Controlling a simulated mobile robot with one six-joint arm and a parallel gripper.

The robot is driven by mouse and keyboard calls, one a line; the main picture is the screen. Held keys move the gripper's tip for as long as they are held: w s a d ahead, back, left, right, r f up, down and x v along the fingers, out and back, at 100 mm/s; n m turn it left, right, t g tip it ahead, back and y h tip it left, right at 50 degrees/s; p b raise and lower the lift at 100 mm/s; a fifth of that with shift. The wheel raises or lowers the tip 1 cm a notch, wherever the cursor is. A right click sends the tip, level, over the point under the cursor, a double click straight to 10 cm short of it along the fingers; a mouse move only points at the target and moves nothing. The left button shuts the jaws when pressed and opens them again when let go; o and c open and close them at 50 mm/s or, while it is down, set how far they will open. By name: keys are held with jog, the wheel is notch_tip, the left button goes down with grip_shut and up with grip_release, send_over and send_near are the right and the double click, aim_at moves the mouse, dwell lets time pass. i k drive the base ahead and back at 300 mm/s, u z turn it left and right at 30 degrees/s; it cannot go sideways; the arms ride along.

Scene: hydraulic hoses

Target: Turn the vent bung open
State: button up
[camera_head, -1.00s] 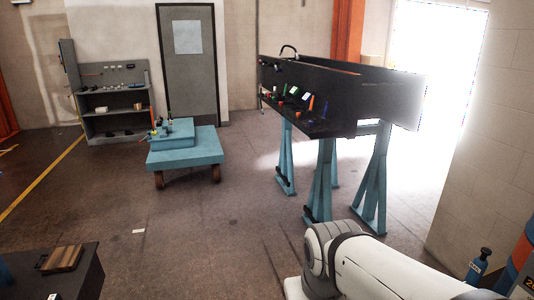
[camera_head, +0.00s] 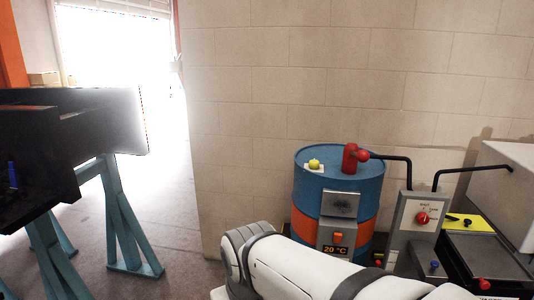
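A blue drum (camera_head: 309,196) with an orange band stands against the block wall at the centre right. On its lid, to the left, is a yellow knob on a pale square plate, which looks like the vent bung (camera_head: 314,163). It is small, and I cannot tell which way it is turned. A red fitting (camera_head: 350,158) stands to its right on the same lid. My white arm link crosses the bottom, in front of the drum's lower part. My gripper is not in view.
A black hose (camera_head: 392,157) runs from the red fitting to a grey control panel (camera_head: 408,238) with a red knob. A dark bench (camera_head: 490,252) and a pale box stand at right. A black trough (camera_head: 105,125) on blue trestles (camera_head: 122,215) stands at left. Floor between is clear.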

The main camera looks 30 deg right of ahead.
aim_at(313, 165)
jog(key=z, duration=0.55)
jog(key=i, duration=0.85)
jog(key=z, duration=0.25)
jog(key=k, duration=0.9)
jog(key=z, duration=0.15)
jog(key=i, duration=0.9)
jog(key=u, duration=0.05)
